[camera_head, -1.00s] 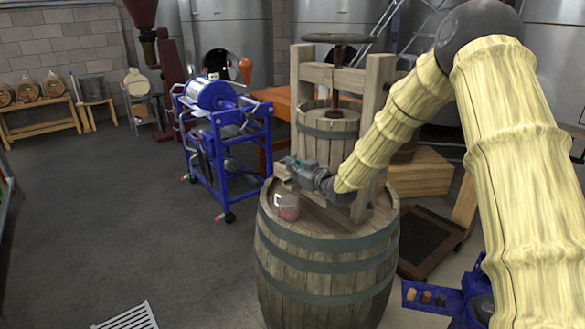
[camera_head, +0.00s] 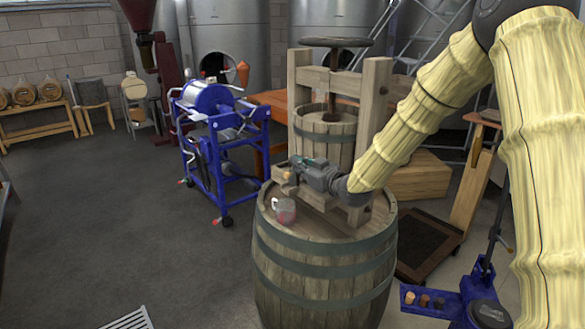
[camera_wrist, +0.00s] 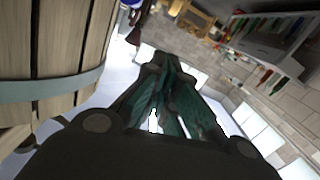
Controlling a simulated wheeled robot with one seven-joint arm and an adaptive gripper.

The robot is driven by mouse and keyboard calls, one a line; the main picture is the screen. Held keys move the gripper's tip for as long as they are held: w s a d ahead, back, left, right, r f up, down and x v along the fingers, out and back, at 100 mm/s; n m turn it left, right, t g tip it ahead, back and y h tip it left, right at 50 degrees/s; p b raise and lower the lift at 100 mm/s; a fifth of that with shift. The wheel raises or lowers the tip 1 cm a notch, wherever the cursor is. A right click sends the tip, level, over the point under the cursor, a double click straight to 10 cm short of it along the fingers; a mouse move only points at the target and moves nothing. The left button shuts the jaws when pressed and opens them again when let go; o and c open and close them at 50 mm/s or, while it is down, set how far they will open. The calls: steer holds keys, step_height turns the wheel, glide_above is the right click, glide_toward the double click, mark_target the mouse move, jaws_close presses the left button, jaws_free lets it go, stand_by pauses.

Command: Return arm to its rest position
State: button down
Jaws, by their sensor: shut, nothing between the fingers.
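My arm reaches in from the right side of the head view. My gripper (camera_head: 292,171) is above the top of the wooden barrel (camera_head: 325,262), in front of the wooden press (camera_head: 340,125). It points to the left and its fingers are together, with nothing seen between them. In the wrist view the dark green fingers (camera_wrist: 160,85) of my gripper meet near the middle of the picture. A clear glass mug (camera_head: 284,211) with red contents stands on the barrel top, below my gripper and apart from it.
The press stands close behind my gripper; its staves (camera_wrist: 45,45) fill the left of the wrist view. A blue wheeled machine (camera_head: 212,140) stands to the left. A blue tray (camera_head: 432,301) sits at lower right. The floor (camera_head: 110,225) at left is open.

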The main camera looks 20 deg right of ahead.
steer(key=b+v, duration=0.1)
steer(key=v, duration=0.4)
steer(key=shift+r, duration=0.1)
steer(key=s+a+f+m+g+h, duration=0.1)
steer(key=s+a+f+g, duration=0.15)
steer(key=s+f, duration=0.65)
steer(key=s+a+f+m+g+h, duration=0.1)
steer(key=s+f+m+g, duration=0.15)
steer(key=f, duration=1.15)
steer(key=s+a+f+m+g+h, duration=0.1)
steer(key=s+a+f+g, duration=0.15)
steer(key=s+f, duration=0.7)
steer(key=s+f+g+h, duration=0.1)
steer(key=s+f+g, duration=0.1)
steer(key=s+f, duration=0.4)
steer(key=s+a+f+m+g+h, duration=0.1)
steer(key=s+f+g, duration=0.2)
steer(key=s, duration=1.1)
steer(key=s+f+m+g, duration=0.1)
steer(key=s+f+g, duration=0.2)
steer(key=s+f, duration=0.6)
steer(key=shift+s+a+f+h, duration=0.3)
steer(key=shift+s+f+h, duration=0.1)
steer(key=shift+s, duration=0.65)
steer(key=c, duration=2.2)
jaws_free()
steer(key=shift+g, duration=0.25)
